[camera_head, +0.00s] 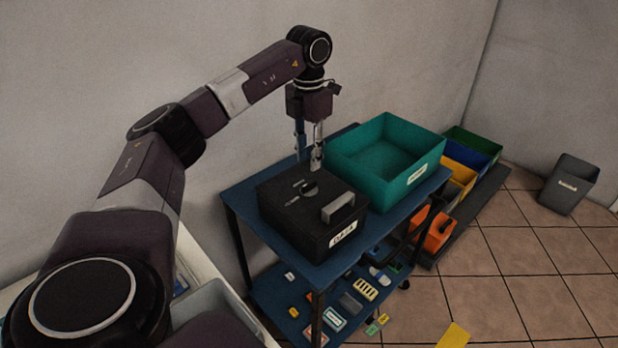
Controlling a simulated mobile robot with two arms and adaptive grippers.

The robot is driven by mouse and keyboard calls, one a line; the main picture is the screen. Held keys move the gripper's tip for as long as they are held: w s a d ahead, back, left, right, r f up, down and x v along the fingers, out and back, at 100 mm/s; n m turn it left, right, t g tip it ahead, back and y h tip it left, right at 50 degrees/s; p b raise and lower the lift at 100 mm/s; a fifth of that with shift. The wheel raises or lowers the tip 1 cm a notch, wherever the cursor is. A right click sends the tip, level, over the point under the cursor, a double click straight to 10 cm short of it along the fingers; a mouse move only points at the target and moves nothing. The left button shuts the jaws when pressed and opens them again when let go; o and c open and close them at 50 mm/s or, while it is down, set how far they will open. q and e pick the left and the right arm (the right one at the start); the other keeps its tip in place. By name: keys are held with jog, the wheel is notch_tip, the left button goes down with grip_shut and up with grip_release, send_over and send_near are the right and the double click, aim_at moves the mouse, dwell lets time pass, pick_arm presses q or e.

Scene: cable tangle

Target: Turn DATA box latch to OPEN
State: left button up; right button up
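The black DATA box (290,222) sits on the top shelf of a blue cart (238,193), with its white label on the front side. A round dark latch knob (309,187) with small light markings is on its lid, and a grey handle (345,207) is near the front right. My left gripper (308,166) points down above the back edge of the box, close behind the latch. Its fingers look apart with nothing between them. Whether a fingertip touches the lid I cannot tell. The latch's exact setting is too small to read. My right gripper does not show.
A teal open bin (384,149) stands right beside the box on the cart. The lower shelf (271,291) holds several small items.

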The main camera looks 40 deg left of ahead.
aim_at(309, 183)
pick_arm(q)
jog(key=f, duration=0.3)
jog(key=f+p, duration=0.1)
jog(key=f, duration=0.3)
jog(key=shift+s+d+f, duration=0.15)
jog(key=shift+d+f, duration=0.05)
jog(key=shift+c, duration=0.6)
grip_shut()
